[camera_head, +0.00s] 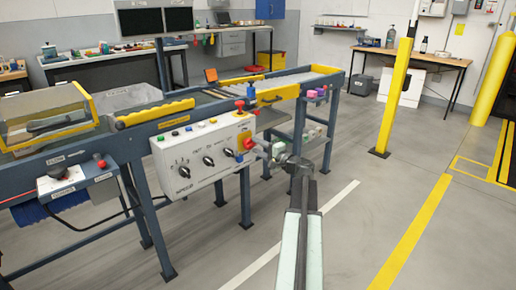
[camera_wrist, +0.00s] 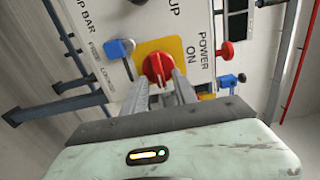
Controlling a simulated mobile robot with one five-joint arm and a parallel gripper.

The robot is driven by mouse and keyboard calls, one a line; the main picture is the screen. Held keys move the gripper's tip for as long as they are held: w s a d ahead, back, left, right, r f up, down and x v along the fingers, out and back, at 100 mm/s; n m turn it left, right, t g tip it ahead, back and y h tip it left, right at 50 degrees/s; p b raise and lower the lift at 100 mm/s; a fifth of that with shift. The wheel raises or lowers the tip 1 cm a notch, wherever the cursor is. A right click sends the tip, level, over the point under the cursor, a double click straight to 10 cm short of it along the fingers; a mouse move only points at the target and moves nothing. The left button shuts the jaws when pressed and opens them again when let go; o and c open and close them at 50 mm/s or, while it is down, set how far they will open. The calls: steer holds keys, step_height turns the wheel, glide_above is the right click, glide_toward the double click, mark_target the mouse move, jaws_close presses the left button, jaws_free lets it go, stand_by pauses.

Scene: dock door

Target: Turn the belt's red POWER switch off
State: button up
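The red POWER switch (camera_wrist: 157,68) is a rotary knob on a yellow plate (camera_wrist: 174,46), with "POWER" and "ON" lettered beside it in the wrist view. In the head view the red switch (camera_head: 247,143) sits at the right end of the white control panel (camera_head: 195,165). My gripper (camera_wrist: 162,84) is at the panel, its two fingers apart, one on each side of the knob. Whether the fingers touch the knob cannot be told. In the head view my gripper (camera_head: 261,148) partly covers the area just right of the switch.
Near the switch are a blue knob (camera_wrist: 120,47), a red button (camera_wrist: 226,51) and a blue part (camera_wrist: 230,80). The panel also has several black dials and coloured buttons. A yellow post (camera_head: 393,100) stands to the right; the floor between is clear.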

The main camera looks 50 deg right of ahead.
steer(key=s, duration=0.7)
steer(key=shift+s+a, duration=0.3)
steer(key=shift+s, duration=0.1)
